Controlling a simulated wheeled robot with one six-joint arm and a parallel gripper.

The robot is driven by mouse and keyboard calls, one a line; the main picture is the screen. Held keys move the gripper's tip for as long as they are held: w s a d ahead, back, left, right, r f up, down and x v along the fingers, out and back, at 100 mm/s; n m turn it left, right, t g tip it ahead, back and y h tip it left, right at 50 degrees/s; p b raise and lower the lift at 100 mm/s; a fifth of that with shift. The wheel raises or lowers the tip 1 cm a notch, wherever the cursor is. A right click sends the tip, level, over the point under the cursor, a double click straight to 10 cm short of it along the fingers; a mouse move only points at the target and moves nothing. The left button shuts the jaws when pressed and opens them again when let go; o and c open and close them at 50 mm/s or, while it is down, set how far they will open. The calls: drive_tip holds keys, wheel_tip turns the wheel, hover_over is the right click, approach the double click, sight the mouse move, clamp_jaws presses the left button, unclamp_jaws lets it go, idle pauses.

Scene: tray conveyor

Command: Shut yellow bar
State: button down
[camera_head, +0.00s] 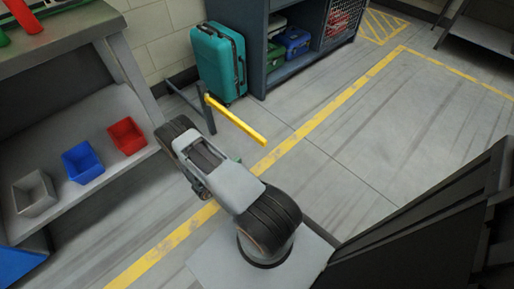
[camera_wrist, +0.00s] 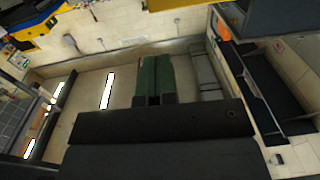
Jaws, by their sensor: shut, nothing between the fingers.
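The yellow bar (camera_head: 236,120) shows in the head view, left of the picture's middle. It runs from a dark grey post (camera_head: 208,112) toward the lower right, and its free end is near the yellow floor line. My arm is in front of and below it in the picture. In the wrist view my gripper (camera_wrist: 155,60) shows as green fingers side by side, shut with nothing between them. In the head view my arm hides most of the gripper. I cannot make out the bar for certain in the wrist view.
A teal suitcase (camera_head: 219,64) stands behind the post, beside a dark shelf unit (camera_head: 254,50) with cases. At left, a grey shelf (camera_head: 93,203) holds red (camera_head: 127,136), blue (camera_head: 82,162) and grey (camera_head: 35,193) bins. The floor to the right of the bar is clear.

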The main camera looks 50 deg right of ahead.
sight(261, 141)
drive_tip(key=d+b, duration=0.1)
drive_tip(key=d, duration=0.3)
drive_tip(key=d+b, duration=0.1)
drive_tip(key=d, duration=0.3)
drive_tip(key=d+b, duration=0.1)
drive_tip(key=d, duration=0.3)
drive_tip(key=shift+s+d, duration=0.25)
drive_tip(key=shift+d, duration=0.1)
